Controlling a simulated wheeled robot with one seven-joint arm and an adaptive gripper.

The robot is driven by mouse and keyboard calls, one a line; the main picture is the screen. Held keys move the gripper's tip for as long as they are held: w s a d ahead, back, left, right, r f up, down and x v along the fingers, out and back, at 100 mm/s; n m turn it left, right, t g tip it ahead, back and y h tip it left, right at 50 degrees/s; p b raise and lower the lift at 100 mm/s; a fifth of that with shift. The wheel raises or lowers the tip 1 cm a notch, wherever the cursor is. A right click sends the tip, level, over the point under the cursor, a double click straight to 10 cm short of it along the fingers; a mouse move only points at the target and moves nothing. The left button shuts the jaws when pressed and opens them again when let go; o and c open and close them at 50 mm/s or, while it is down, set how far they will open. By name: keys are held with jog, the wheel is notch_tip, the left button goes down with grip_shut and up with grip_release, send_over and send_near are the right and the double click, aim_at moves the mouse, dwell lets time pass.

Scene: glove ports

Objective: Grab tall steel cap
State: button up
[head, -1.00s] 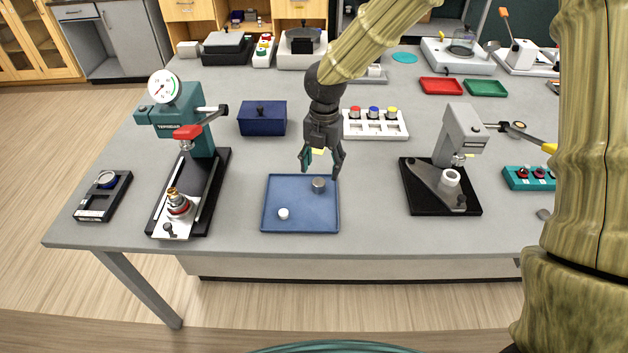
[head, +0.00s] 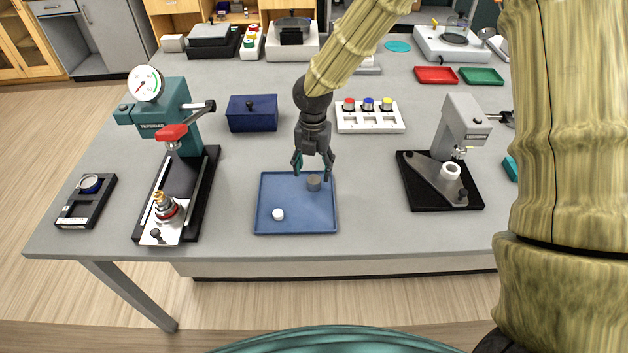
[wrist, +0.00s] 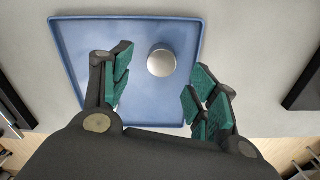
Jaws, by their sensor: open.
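The tall steel cap (head: 314,183) is a grey metal cylinder standing upright in the back right part of the blue tray (head: 262,205). In the wrist view its round top (wrist: 161,61) shows ahead of and between the fingers. My gripper (head: 314,170) is open and empty, just above the cap in the head view. In the wrist view its green-padded fingers (wrist: 160,92) stand apart on either side, with clear space around the cap.
A teal press (head: 180,115) with a dial stands left of the tray. A grey press on a black base (head: 415,190) stands to the right. Behind are a dark blue box (head: 252,118) and a white rack (head: 370,125). Bare table lies around the tray.

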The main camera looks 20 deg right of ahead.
aim_at(314, 180)
jog(key=shift+s+d+f+p, duration=0.1)
jog(key=shift+f+p, duration=0.9)
jog(key=shift+f, duration=1.5)
jog(key=shift+c, duration=0.3)
jog(key=c, duration=1)
